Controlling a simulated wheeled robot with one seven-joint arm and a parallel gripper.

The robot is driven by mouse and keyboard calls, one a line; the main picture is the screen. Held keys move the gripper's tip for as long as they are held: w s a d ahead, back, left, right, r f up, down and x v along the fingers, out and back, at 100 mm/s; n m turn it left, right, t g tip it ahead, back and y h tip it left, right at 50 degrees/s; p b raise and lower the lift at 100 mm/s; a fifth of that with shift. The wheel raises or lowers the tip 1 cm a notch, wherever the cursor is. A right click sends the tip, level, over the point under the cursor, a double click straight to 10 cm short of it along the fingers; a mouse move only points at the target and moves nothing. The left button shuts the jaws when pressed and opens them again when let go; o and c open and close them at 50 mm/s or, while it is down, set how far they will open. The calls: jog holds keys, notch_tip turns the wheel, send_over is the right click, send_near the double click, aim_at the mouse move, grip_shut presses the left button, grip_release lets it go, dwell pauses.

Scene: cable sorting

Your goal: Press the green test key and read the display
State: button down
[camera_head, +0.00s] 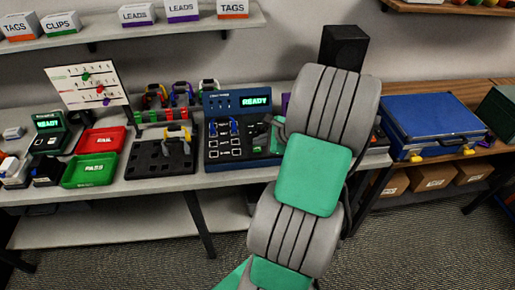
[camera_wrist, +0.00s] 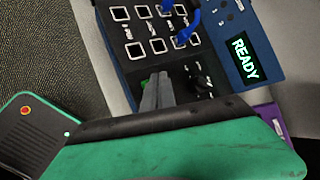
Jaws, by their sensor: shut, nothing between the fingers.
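The blue tester (camera_head: 237,104) stands on the bench, with its lit display (camera_head: 256,101) reading READY in green. The same display shows in the wrist view (camera_wrist: 243,58) and also reads READY. A blue cable (camera_wrist: 187,30) is plugged into the tester's socket panel. My gripper (camera_wrist: 157,90) is shut and empty, its fingertips over the tester's lower panel. A small green patch, apparently the green test key (camera_wrist: 144,83), shows just beside the fingers. The fingers hide most of it, and I cannot tell whether they touch it. In the head view my arm hides the gripper.
Left of the tester are a black fixture (camera_head: 160,158), a red FAIL tray (camera_head: 101,140) and a green PASS tray (camera_head: 90,171). A black knob (camera_wrist: 198,82) is close to my fingers. A blue case (camera_head: 432,122) lies to the right.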

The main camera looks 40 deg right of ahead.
aim_at(259, 150)
jog(key=shift+f, duration=0.4)
jog(key=shift+f, duration=0.4)
dwell(0.8)
jog(key=shift+r+p, duration=0.75)
jog(key=shift+r, duration=0.1)
notch_tip(259, 150, up, 5)
jog(key=p, duration=0.5)
